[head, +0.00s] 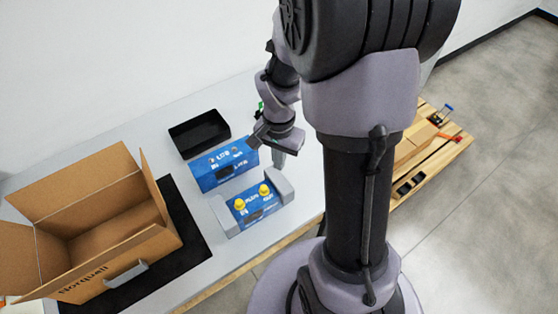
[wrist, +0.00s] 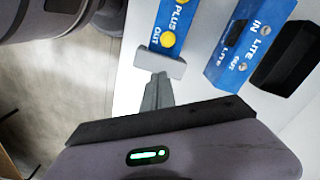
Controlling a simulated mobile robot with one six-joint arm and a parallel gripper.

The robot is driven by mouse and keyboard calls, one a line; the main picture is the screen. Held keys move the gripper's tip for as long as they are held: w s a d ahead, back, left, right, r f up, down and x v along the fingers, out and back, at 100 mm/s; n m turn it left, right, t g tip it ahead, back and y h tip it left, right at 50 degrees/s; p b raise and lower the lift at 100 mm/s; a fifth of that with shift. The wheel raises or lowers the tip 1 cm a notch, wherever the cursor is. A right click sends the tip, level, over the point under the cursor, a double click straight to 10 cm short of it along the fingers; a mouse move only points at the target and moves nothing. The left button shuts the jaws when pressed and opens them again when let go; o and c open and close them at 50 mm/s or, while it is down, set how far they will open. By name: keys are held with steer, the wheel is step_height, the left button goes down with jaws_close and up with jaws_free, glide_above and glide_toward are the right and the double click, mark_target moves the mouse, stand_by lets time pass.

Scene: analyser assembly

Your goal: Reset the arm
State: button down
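My gripper (head: 279,158) hangs over the right side of the table in the head view. In the wrist view its fingers (wrist: 156,90) lie together, with nothing visible between them. Their tips appear close to the grey end block of the blue PLUS unit (wrist: 170,18); whether they touch it I cannot tell. In the head view the PLUS unit (head: 256,208) has two yellow caps and sits between grey end blocks. The blue LITE unit (head: 222,168) is behind it and also shows in the wrist view (wrist: 240,45).
An open cardboard box (head: 105,225) stands on a black mat (head: 190,225) at the table's left. A black tray (head: 199,132) lies behind the LITE unit. A wooden pallet (head: 425,165) with a carton and tools is to the right of my arm.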

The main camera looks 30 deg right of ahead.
steer(key=shift+f, duration=0.1)
steer(key=shift+a+r, duration=0.15)
steer(key=shift+r, duration=0.15)
steer(key=s+a+r+n+t+y+b, duration=0.2)
steer(key=s+a+r+n+t+b, duration=0.3)
steer(key=s+a+r, duration=0.6)
steer(key=a+r+n+b, duration=0.1)
steer(key=a+r+n, duration=0.1)
steer(key=a, duration=0.1)
steer(key=shift+s+a+r+t, duration=0.15)
steer(key=shift+s+t, duration=0.05)
steer(key=shift+t, duration=0.2)
